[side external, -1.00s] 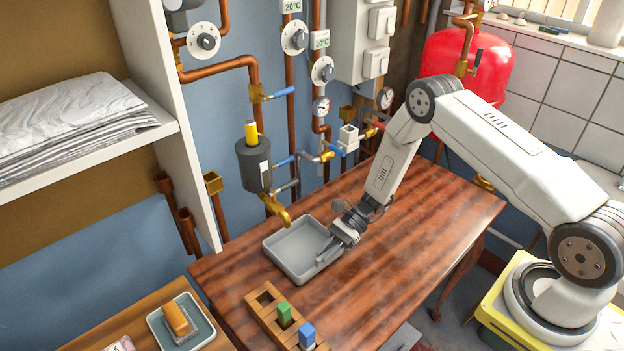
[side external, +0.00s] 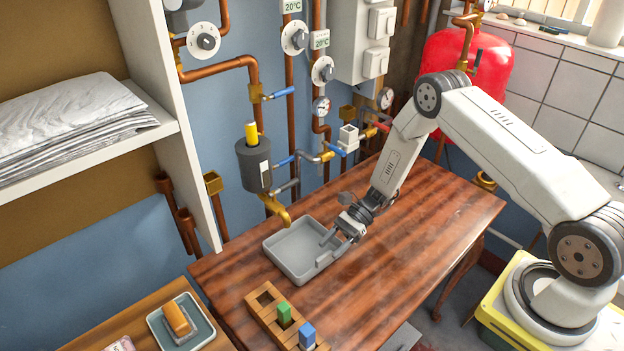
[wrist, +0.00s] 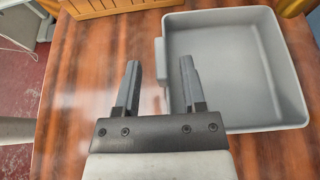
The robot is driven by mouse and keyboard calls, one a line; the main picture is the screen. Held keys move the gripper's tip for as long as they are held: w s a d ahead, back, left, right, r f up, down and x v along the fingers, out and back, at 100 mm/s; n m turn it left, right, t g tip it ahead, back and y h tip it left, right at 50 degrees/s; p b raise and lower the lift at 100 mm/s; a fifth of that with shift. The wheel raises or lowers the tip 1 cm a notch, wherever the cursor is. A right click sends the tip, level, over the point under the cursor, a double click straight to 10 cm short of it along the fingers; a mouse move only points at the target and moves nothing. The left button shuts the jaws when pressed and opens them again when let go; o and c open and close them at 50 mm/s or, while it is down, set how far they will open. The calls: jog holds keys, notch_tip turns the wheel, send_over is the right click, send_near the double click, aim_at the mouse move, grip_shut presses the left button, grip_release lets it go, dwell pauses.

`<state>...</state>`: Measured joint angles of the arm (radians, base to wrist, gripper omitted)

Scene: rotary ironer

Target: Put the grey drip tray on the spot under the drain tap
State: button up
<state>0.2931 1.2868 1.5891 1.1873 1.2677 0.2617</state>
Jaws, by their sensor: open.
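The grey drip tray (side external: 284,262) lies flat on the wooden table, below the brass drain tap (side external: 278,210) under the dark grey cylinder. In the wrist view the tray (wrist: 232,20) is empty, with a small tab on its near side. My gripper (side external: 327,238) is at the tray's right edge. In the wrist view my gripper (wrist: 158,72) is open, with one finger outside the tray and the other near or over its edge. Nothing is held. The spot itself is not visible; I cannot tell whether the tray covers it.
A wooden block rack (side external: 270,318) with a green and a blue block stands at the table's front. A side table at lower left holds a small tray (side external: 206,332) with an orange-handled item. Pipes and valves line the wall. The right part of the table (side external: 440,215) is clear.

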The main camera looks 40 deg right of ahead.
jog(key=v, duration=0.9)
jog(key=shift+d+r, duration=0.15)
jog(key=shift+d, duration=0.2)
jog(key=s+a+r+n+t+h, duration=0.1)
jog(key=s+a+r+n+h, duration=0.1)
jog(key=s+r+n+h, duration=0.4)
jog(key=s+a+r+n+t+h, duration=0.1)
jog(key=s+a+r+n+h, duration=0.2)
jog(key=s+r+n+h, duration=0.4)
notch_tip(320, 180, up, 4)
jog(key=n, duration=0.5)
jog(key=shift+t+h, duration=0.3)
